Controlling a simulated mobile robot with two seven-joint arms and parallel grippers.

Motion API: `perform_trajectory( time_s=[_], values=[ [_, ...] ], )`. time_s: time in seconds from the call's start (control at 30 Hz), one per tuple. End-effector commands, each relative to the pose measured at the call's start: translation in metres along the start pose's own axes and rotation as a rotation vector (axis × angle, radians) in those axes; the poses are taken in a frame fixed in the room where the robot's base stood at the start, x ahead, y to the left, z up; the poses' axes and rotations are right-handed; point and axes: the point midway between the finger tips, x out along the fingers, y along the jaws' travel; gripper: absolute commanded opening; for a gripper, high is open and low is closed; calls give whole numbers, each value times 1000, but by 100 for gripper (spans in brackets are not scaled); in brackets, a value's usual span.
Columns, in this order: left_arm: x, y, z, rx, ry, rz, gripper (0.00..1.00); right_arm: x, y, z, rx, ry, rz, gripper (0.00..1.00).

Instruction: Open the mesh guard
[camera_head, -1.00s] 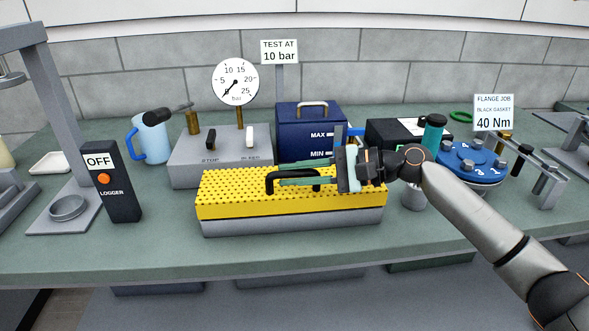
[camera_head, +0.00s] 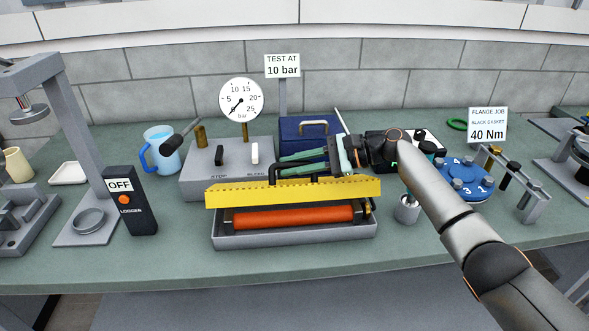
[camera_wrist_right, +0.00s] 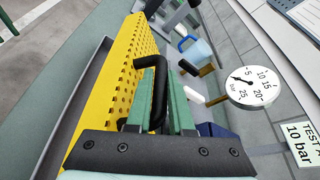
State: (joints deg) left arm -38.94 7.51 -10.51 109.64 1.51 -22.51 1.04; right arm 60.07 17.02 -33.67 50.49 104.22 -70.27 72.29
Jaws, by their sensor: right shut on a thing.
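The yellow perforated mesh guard (camera_head: 290,192) is raised and tilted up from its grey tray (camera_head: 295,240). A red-orange cylinder (camera_head: 293,217) shows in the tray below it. In the right wrist view the guard (camera_wrist_right: 125,85) runs away up the picture, with its black handle (camera_wrist_right: 158,92) between the green fingers. My right gripper (camera_head: 283,166) is shut on the black handle at the guard's upper edge, reaching in from the right. My left gripper is not in view.
Behind the guard stand a grey pump box (camera_head: 225,175) with levers, a pressure gauge (camera_head: 241,98) and a dark blue tank (camera_head: 300,130). A logger (camera_head: 130,202) marked OFF stands left. A blue flange (camera_head: 462,178) stands right. The bench front is clear.

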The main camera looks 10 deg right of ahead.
Motion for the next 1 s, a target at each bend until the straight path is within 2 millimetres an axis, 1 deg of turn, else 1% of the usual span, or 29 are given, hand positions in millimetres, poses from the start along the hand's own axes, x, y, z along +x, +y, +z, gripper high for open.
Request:
perform_trajectory(
  time_s=[0.03, 0.2, 0.6, 0.63, 0.87, 0.9, 1.0],
  values=[
    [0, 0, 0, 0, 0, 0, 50, 0, -3, 0, -1, 0, -5, 0],
    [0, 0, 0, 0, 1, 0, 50, 0, -7, -1, -2, 2, -6, 0],
    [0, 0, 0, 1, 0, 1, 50, 0, -7, -2, -2, 3, -6, 0],
    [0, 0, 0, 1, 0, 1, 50, 0, -7, -2, -2, 3, -6, 22],
    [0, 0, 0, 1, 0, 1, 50, 0, -7, -2, -2, 2, -3, 48],
    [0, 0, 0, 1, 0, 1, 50, 0, -6, -2, -2, 2, -3, 50],
    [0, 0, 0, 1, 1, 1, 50, 0, -6, -2, -1, 2, -2, 50]
  ],
)
